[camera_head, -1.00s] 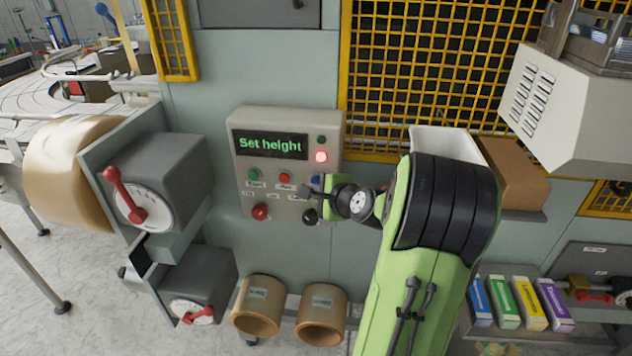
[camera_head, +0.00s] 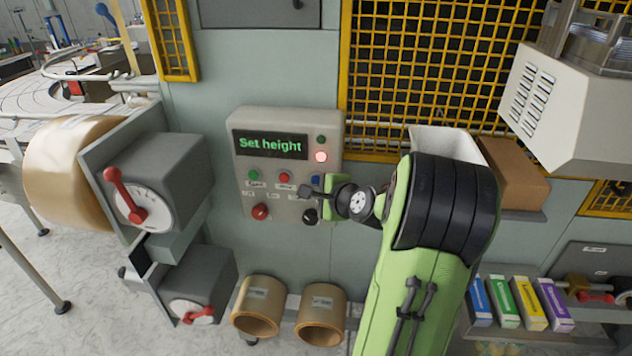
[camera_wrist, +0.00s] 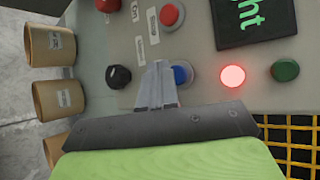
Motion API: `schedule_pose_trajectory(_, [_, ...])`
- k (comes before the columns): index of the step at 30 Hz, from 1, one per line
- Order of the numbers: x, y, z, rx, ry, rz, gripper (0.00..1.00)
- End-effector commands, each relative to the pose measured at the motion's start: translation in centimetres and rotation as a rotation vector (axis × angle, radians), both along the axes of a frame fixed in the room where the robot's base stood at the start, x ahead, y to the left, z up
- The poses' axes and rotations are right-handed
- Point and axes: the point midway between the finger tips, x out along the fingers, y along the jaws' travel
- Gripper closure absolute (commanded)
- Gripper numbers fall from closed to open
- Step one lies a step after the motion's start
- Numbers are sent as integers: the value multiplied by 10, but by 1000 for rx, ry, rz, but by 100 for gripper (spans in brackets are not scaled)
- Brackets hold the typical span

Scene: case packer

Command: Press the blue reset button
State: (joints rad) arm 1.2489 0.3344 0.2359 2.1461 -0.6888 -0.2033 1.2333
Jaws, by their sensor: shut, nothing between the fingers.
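The blue reset button (camera_head: 315,180) is at the right of the button row on the grey control panel (camera_head: 240,180), partly hidden by my gripper in the head view. In the wrist view the blue button (camera_wrist: 182,75) shows just right of my fingertips. My gripper (camera_wrist: 160,66) is shut and empty, its tips over the panel beside the button. I cannot tell whether they touch the panel or the button. The display (camera_head: 270,145) reads "Set height", and a red lamp (camera_head: 321,156) beside it is lit.
Near the button are a black knob (camera_wrist: 119,77), a red button (camera_wrist: 171,15) and a dark green lamp (camera_wrist: 285,70). A large red knob (camera_head: 260,212) is at lower left. A grey box with a red lever (camera_head: 125,195) stands left; yellow mesh (camera_head: 430,60) is at right.

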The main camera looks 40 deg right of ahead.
Motion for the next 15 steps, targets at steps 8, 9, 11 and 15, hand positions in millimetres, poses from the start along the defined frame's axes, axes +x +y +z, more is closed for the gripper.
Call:
schedule_pose_trajectory(8, [0,0,0,0,0,0,100])
schedule_pose_trajectory(9, [0,0,0,0,0,0,100])
schedule_pose_trajectory(11, [1,-1,0,0,0,0,100])
schedule_pose_trajectory(15, [4,-5,0,1,1,0,100])
